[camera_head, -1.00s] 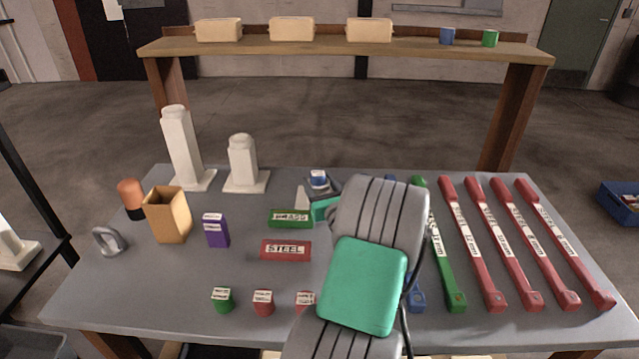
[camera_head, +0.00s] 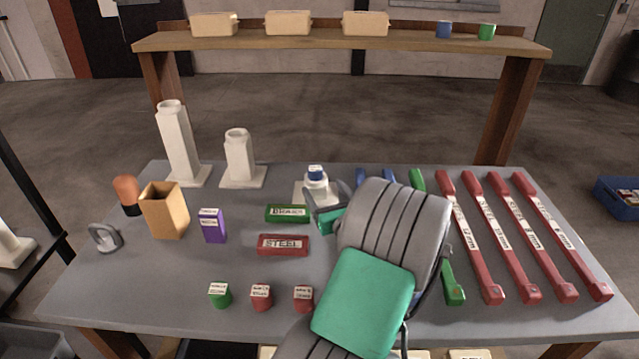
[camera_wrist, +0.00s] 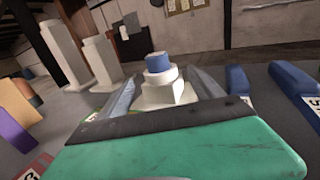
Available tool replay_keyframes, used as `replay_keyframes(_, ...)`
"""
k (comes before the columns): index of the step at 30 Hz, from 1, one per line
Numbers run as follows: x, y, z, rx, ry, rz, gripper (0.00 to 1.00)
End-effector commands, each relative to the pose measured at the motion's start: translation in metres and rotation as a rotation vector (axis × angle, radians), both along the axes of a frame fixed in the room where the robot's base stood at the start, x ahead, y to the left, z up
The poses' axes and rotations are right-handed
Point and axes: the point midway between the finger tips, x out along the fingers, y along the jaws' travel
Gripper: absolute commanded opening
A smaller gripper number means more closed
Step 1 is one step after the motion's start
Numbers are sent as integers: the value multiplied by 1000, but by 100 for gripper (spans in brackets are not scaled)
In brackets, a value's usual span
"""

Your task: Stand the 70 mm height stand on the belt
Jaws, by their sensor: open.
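Three white stands of different heights stand at the back of the grey table: a tall one (camera_head: 178,145), a middle one (camera_head: 239,160) and a short one (camera_head: 314,188). The short one carries a blue cap-like piece with a pale top (camera_head: 315,172). I cannot read a height on any stand. My gripper (camera_head: 326,200) is open, with its fingers at the short stand. In the wrist view, the short stand (camera_wrist: 160,92) shows upright between and beyond the fingers of my gripper (camera_wrist: 163,88). Contact cannot be told. My arm hides part of the table. I cannot make out a belt.
Green (camera_head: 288,213) and red (camera_head: 283,245) labelled blocks lie left of my arm. A purple box (camera_head: 212,226), tan open box (camera_head: 164,210) and grey shackle (camera_head: 105,238) stand farther left. Several long red bars (camera_head: 538,238) lie right. A wooden bench (camera_head: 340,43) stands behind.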

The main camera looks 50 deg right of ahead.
Motion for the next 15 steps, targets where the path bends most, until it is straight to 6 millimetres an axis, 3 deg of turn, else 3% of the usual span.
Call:
replay_keyframes(5, 10, -2, 17, -25, 9, 29, 79)
replay_keyframes(11, 22, -10, 69, -13, 5, 8, 79)
replay_keyframes(13, 22, -11, 72, -2, 1, 1, 79)
replay_keyframes(15, 22, -12, 61, 3, 2, 0, 79)
